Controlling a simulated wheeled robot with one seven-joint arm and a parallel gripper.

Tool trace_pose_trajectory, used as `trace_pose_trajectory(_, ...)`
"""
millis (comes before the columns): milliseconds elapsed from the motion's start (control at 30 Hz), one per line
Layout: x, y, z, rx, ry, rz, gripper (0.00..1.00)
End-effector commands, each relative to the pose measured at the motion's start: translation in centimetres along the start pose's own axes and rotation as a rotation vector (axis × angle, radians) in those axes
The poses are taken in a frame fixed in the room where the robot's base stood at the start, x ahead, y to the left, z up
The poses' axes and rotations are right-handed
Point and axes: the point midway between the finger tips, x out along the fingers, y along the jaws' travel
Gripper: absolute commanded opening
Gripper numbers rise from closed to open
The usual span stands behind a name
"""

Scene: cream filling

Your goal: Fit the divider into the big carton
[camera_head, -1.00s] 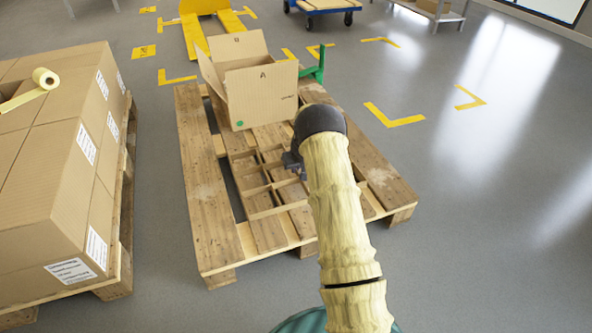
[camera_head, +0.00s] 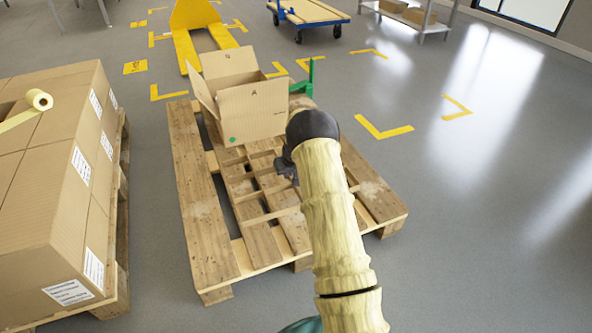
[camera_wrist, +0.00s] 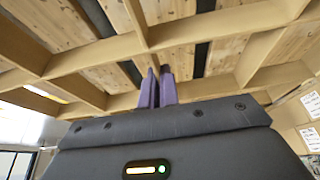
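The big carton (camera_head: 255,109) stands open at the far end of the wooden pallet, marked "A" on its near side with a green dot, a flap folded out at the left. The cardboard divider (camera_head: 270,214) is an open lattice of crossing strips in front of the carton, outside it. In the wrist view the divider (camera_wrist: 205,27) spans the picture with pallet boards showing through its cells. My gripper (camera_wrist: 158,72) has its two purple fingers close together, closed around a divider strip. In the head view my arm hides the fingertips and part of the divider.
The wooden pallet (camera_head: 207,225) lies under both. A green upright piece (camera_head: 311,75) stands just right of the carton. Stacked cartons with a tape roll (camera_head: 40,99) fill the left. A yellow pallet jack (camera_head: 193,20) is behind.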

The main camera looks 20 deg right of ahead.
Motion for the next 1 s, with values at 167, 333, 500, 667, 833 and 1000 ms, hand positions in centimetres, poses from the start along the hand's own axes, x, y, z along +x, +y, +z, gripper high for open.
trace_pose_trajectory(167,-1.8,-0.8,-0.1,0.005,0.003,-0.005,0.0)
trace_pose_trajectory(333,-5.8,-3.1,0.5,0.019,0.005,-0.015,0.0)
trace_pose_trajectory(500,-10.7,-6.0,1.7,0.03,0.007,-0.022,0.0)
trace_pose_trajectory(667,-15.6,-8.7,3.3,0.034,0.006,-0.025,0.0)
trace_pose_trajectory(833,-21.0,-11.2,5.2,0.028,0.003,-0.021,0.0)
trace_pose_trajectory(1000,-26.4,-13.3,7.5,0.013,0.001,-0.013,0.0)
